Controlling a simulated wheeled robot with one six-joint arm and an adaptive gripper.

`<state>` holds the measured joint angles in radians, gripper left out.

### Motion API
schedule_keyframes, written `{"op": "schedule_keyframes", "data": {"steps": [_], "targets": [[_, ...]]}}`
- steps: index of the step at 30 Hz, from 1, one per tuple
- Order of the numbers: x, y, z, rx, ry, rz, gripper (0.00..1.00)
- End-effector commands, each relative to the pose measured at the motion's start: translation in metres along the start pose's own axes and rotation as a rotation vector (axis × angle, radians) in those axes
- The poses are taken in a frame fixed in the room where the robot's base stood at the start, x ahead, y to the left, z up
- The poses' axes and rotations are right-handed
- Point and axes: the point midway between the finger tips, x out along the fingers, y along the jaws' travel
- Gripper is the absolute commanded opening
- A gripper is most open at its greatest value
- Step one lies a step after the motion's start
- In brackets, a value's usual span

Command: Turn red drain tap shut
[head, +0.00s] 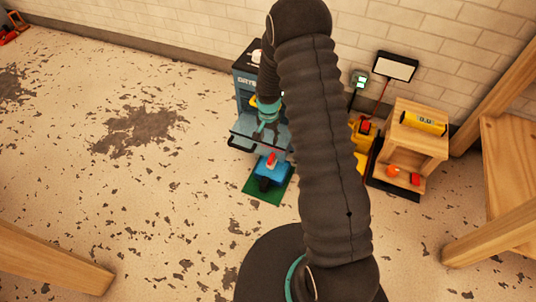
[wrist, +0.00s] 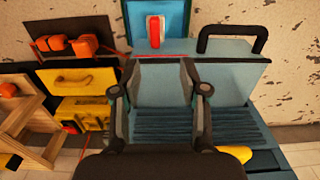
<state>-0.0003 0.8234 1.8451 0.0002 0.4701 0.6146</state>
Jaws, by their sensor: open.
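The red drain tap (head: 271,160) is a small red lever with a pale edge, on a blue unit (head: 273,175) that sits on a green mat (head: 252,187). In the wrist view the red tap (wrist: 154,29) stands upright against a blue panel at the top, beyond my fingertips. My gripper (head: 268,125) is over the grey-blue machine (head: 245,122), behind the tap in the head view. In the wrist view my gripper (wrist: 160,72) is open and empty, its two fingers spread with a grey-blue surface between them. It is apart from the tap.
A black handle (wrist: 232,32) sticks out of the machine beside the tap. Wooden shelving (head: 408,145) with a yellow roll and orange-red items stands at the right, close to yellow equipment. A sign on a stand (head: 396,66) is behind. The floor to the left is clear.

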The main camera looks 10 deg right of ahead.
Motion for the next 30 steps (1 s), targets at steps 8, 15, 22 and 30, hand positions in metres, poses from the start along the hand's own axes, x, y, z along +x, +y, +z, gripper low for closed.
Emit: {"op": "schedule_keyframes", "data": {"steps": [8, 15, 22, 30], "targets": [[0.033, 0.007, -0.003, 0.018, -0.005, 0.003, 0.44], [0.078, 0.006, -0.002, 0.015, -0.005, 0.003, 0.44], [0.115, 0.006, -0.002, 0.014, -0.004, 0.003, 0.44], [0.136, 0.005, -0.002, 0.014, -0.002, 0.002, 0.44]]}}
